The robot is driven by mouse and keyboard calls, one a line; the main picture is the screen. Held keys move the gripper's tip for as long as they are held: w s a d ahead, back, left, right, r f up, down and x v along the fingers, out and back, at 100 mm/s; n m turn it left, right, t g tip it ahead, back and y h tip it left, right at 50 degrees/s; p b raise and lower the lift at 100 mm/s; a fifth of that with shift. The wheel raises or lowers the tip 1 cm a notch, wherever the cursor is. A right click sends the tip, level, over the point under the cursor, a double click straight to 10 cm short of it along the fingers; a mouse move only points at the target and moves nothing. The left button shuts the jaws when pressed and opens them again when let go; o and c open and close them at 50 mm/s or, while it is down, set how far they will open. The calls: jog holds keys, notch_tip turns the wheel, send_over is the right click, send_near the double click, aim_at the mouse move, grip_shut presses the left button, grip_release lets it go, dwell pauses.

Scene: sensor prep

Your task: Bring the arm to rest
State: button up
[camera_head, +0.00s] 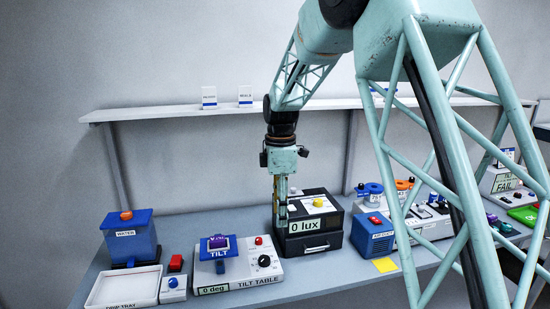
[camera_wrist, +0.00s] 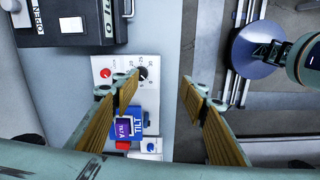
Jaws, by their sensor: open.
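My gripper (camera_head: 281,210) hangs pointing down at the front of the black lux box (camera_head: 317,215) in the head view. My pale green arm comes down from the top of the head view and hides part of the wall and bench. Whether the fingers touch the lux box cannot be told from the head view.
The tilt table (camera_head: 238,268) holds a purple block (camera_head: 218,242) on its blue cradle. A blue water dispenser (camera_head: 130,238), a white drip tray (camera_head: 124,288) and a blue box (camera_head: 373,234) stand along the bench. A shelf (camera_head: 180,111) runs behind. The wrist view shows floor beyond the bench edge.

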jog(key=s+d+r+m+t+b, duration=0.1)
jog(key=s+d+r+m, duration=0.6)
jog(key=s, duration=0.5)
jog(key=s+d+r+m+t, duration=0.1)
jog(key=s+d+r+m, duration=0.1)
jog(key=s+d+r, duration=0.65)
jog(key=s+d+f+m+t+b, duration=0.1)
jog(key=s+m, duration=0.4)
jog(key=s, duration=1.1)
jog(key=s+d+f+m+b, duration=0.1)
jog(key=s+m, duration=0.4)
jog(key=s, duration=1.1)
jog(key=shift+d+f+t, duration=0.35)
jog(key=shift+d+t, duration=0.05)
jog(key=shift+d, duration=0.5)
